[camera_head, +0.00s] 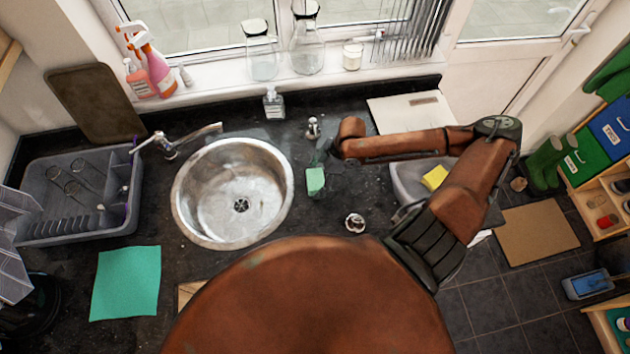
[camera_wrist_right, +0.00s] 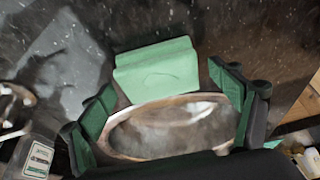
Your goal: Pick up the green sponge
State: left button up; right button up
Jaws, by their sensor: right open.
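The green sponge (camera_head: 315,181) lies on the dark granite counter, just right of the round sink. In the right wrist view the sponge (camera_wrist_right: 158,70) is a pale green block, ahead of and roughly between the finger ends. My right gripper (camera_head: 329,166) reaches in from the right, close beside the sponge. Its two green-padded fingers (camera_wrist_right: 162,85) are spread wide with nothing held between them; the sponge seems apart from both pads. My left gripper is not in view.
The metal sink (camera_head: 187,222) is left of the sponge. A soap bottle (camera_head: 273,104) and a small tap-like fitting (camera_head: 313,128) stand behind it. A small round object (camera_head: 355,222) lies in front. A grey tub (camera_head: 402,183) with a yellow sponge (camera_head: 435,177) is at right.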

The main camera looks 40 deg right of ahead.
jog(key=shift+w+a+f, duration=0.1)
jog(key=shift+a+f, duration=0.05)
jog(key=shift+f, duration=0.25)
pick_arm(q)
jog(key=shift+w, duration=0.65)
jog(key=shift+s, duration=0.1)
pick_arm(e)
jog(key=c, duration=0.5)
jog(key=shift+c, duration=0.8)
jog(key=c, duration=0.4)
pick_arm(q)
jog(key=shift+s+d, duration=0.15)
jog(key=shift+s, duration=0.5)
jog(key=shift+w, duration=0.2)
pick_arm(e)
jog(key=shift+r, duration=0.1)
